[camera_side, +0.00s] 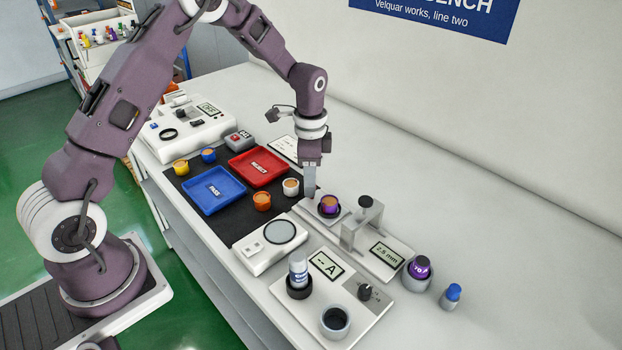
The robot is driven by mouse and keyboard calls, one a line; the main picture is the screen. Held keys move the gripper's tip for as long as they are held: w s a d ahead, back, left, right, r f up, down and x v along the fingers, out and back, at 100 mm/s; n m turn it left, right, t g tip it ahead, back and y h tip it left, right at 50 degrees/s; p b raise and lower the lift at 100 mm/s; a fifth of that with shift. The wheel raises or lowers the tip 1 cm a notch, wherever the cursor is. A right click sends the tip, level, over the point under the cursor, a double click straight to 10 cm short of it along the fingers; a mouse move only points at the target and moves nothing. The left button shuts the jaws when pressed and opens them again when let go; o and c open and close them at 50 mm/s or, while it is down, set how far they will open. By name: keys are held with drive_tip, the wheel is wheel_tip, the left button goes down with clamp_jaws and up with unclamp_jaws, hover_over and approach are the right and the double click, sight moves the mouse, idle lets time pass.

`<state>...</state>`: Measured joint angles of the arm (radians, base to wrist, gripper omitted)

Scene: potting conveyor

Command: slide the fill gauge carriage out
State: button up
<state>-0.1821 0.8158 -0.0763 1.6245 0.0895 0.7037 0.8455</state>
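The fill gauge (405,262) is a pale flat unit with an upright bridge, a dark knob on top and a display reading 2.5 mm. Its carriage (341,219) looks like the pale plate on the left side of the bridge. A purple cup with an orange top (329,206) sits on the plate. My gripper (309,194) points down at the plate's far left end, just left of the cup. Its fingers are seen edge-on, so their gap and any contact with the carriage are hidden.
A blue tray (237,198) and a red tray (279,171) lie left on a dark mat. Orange (262,201) and white (290,187) cups stand nearby. A round-plate scale (259,259) and a meter marked A (350,293) are in front. The bench behind is clear.

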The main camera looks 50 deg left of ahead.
wheel_tip(320, 180, up, 7)
drive_tip(key=shift+r, duration=0.1)
idle(0.3)
drive_tip(key=s+d+r+n+t, duration=0.1)
drive_tip(key=s+d+r+n, duration=0.1)
drive_tip(key=s+r, duration=0.45)
drive_tip(key=s+d+r+n+t, duration=0.2)
drive_tip(key=s+r, duration=0.3)
drive_tip(key=r, duration=0.3)
drive_tip(key=s+d+n+t, duration=0.1)
drive_tip(key=s+n, duration=0.1)
drive_tip(key=s, duration=0.7)
drive_tip(key=s+d+r+n+t, duration=0.1)
drive_tip(key=s+n, duration=0.2)
drive_tip(key=s, duration=0.6)
drive_tip(key=shift+r+t, duration=0.25)
drive_tip(key=shift+t, duration=0.05)
